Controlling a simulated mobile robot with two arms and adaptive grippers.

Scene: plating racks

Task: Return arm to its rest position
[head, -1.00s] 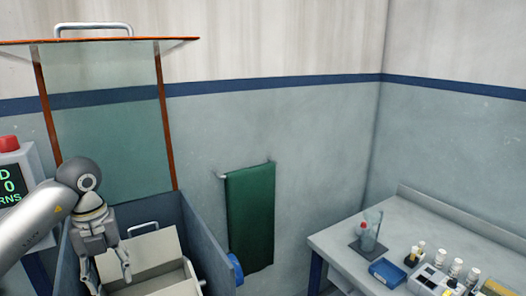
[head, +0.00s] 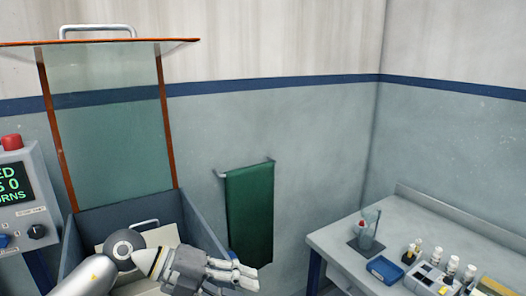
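My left arm comes in from the lower left. Its gripper (head: 252,278) now points to the right, in front of the blue-grey tank's right side. Its fingers are seen from a slant, so the gap between them is not clear. I see nothing held in them. The arm and gripper hide much of the tank's lower part. My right gripper is not in view.
The open tank (head: 200,225) has a raised, orange-framed glass panel (head: 108,120). A control box (head: 25,190) stands at the left. A green towel (head: 250,212) hangs on the wall. A bench (head: 335,240) at the right holds a beaker, a blue tray (head: 385,270) and several small bottles.

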